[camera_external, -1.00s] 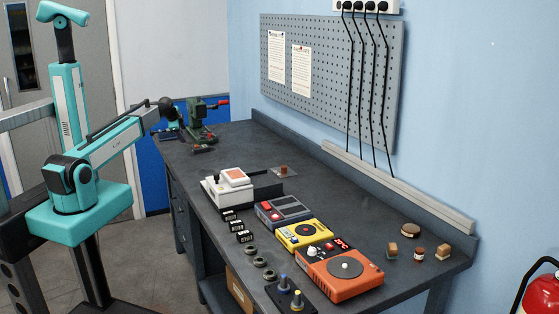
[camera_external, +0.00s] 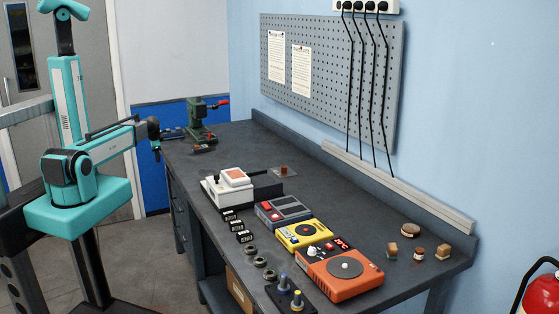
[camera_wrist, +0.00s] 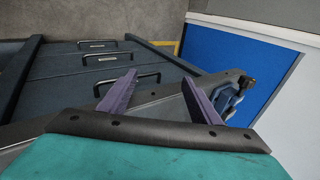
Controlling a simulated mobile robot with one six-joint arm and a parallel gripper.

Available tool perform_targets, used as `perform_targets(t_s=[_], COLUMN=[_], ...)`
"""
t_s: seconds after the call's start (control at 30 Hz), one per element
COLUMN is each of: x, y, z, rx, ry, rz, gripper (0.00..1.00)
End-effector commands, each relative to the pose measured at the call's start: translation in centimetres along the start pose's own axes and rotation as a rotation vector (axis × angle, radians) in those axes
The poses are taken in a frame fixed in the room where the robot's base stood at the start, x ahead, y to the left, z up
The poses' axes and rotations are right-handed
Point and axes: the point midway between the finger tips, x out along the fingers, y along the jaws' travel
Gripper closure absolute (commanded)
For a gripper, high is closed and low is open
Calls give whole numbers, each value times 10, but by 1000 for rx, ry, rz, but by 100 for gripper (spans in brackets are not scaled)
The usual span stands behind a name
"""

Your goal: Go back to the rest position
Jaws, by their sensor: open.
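My arm is teal and stands at the left of the external view, beside the bench (camera_external: 330,206). My gripper (camera_external: 157,155) is small there, at the end of the arm by the bench's far left corner, in front of a blue panel. In the wrist view my gripper (camera_wrist: 158,78) shows two purple fingers spread apart with nothing between them. Beyond the fingers lie the bench's dark drawer fronts (camera_wrist: 70,73) with black handles, the floor and the blue panel (camera_wrist: 238,60).
A green tool (camera_external: 200,122) stands on the bench's far end, close to my gripper. A white device (camera_external: 226,187), a yellow device (camera_external: 302,233) and an orange hotplate (camera_external: 340,273) stand along the bench. Floor (camera_wrist: 125,22) is clear beside the bench.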

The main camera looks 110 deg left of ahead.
Motion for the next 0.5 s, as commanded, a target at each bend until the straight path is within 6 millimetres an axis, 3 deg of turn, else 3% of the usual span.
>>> perform_targets(t_s=[0.5], x=[67], y=[111], z=[58], rx=[-222], ry=[-65], rz=[136], gripper=[42])
